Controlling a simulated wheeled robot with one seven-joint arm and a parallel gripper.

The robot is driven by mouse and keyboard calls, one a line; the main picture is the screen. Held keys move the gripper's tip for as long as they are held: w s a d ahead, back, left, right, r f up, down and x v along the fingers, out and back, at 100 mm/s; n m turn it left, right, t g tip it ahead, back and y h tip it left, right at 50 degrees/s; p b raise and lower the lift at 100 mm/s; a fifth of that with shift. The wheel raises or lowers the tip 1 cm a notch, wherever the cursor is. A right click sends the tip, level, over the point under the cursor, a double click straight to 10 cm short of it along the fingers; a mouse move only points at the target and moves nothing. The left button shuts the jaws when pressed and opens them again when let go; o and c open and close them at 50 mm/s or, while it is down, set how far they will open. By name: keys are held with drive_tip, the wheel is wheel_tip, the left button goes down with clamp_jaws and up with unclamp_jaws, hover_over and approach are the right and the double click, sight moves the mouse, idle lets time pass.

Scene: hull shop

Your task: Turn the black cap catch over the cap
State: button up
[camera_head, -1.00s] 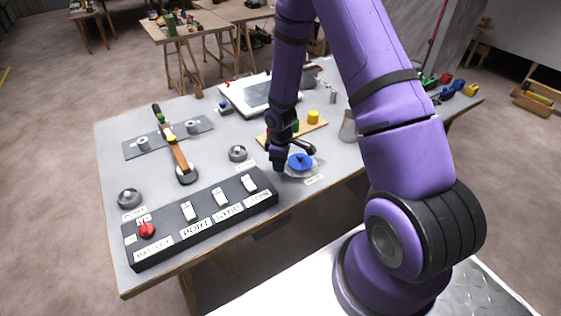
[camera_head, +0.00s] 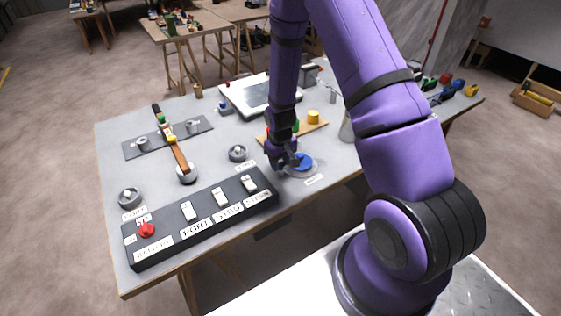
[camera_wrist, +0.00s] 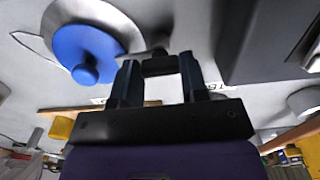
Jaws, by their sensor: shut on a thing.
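The blue cap (camera_head: 304,161) with a round knob sits on a pale round plate (camera_head: 287,172) near the table's right front edge. In the wrist view, the cap (camera_wrist: 84,48) shows at the upper left, its knob uncovered. My gripper (camera_head: 284,163) is down at the cap's left side. In the wrist view, my gripper's fingers (camera_wrist: 160,72) are shut on the black cap catch (camera_wrist: 159,65). The rest of the catch is hidden by the fingers.
A black switch box (camera_head: 205,218) with white rockers and a red knob lies left of my gripper. A grey round knob (camera_head: 238,153) stands nearby. A wooden board with a yellow piece (camera_head: 313,117) and a tablet-like panel (camera_head: 252,94) lie behind.

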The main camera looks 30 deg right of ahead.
sight(281, 163)
drive_tip(key=shift+m, duration=0.3)
drive_tip(key=o, duration=0.9)
drive_tip(key=shift+r, duration=0.15)
wheel_tip(281, 163, up, 10)
drive_tip(key=shift+r, duration=0.25)
idle(0.5)
